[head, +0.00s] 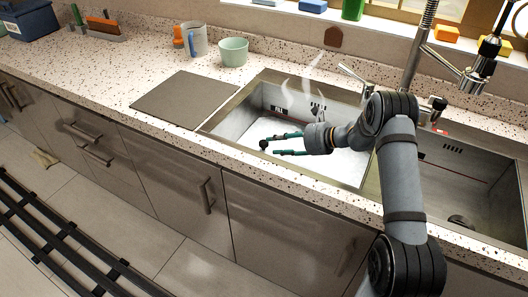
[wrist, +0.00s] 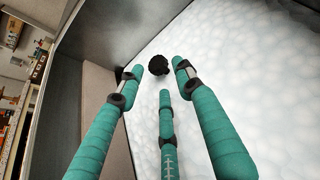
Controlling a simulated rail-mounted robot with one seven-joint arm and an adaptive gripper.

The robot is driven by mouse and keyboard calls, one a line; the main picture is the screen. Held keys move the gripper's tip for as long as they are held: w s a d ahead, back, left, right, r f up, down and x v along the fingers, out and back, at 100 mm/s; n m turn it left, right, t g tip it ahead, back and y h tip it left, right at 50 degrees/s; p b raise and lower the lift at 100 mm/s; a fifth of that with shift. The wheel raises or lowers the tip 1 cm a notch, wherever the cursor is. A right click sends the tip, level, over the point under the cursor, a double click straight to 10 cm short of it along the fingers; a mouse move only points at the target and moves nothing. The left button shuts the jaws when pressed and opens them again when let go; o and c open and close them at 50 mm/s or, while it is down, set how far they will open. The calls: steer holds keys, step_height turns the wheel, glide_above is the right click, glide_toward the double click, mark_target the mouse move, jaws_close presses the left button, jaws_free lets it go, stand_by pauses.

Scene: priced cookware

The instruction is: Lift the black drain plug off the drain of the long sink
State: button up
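The black drain plug (wrist: 158,65) shows in the wrist view as a small dark knob against white suds (wrist: 245,55). In the head view a dark knob (head: 263,144) shows by my fingertips and appears to be the plug. My gripper (head: 274,146) reaches low and sideways into the left basin of the long sink (head: 228,126). Its three green fingers are spread, and in the wrist view my gripper (wrist: 158,79) points at the plug with gaps around it. I see no finger clearly touching the plug. The drain under it is hidden.
The right basin (head: 462,180) has an uncovered drain (head: 460,221). A tall faucet (head: 416,55) stands behind the sink. A grey board (head: 185,98), a green cup (head: 233,52) and a grey mug (head: 196,40) are on the counter at left. Basin walls surround my gripper.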

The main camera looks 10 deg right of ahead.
mark_target(266, 143)
steer(key=x, duration=0.5)
steer(key=shift+a+r+p, duration=0.15)
steer(key=shift+r+p, duration=0.05)
steer(key=shift+p, duration=0.2)
steer(key=shift+s, duration=0.1)
steer(key=shift+c, duration=0.5)
steer(key=c, duration=0.7)
steer(key=shift+r, duration=0.15)
jaws_close()
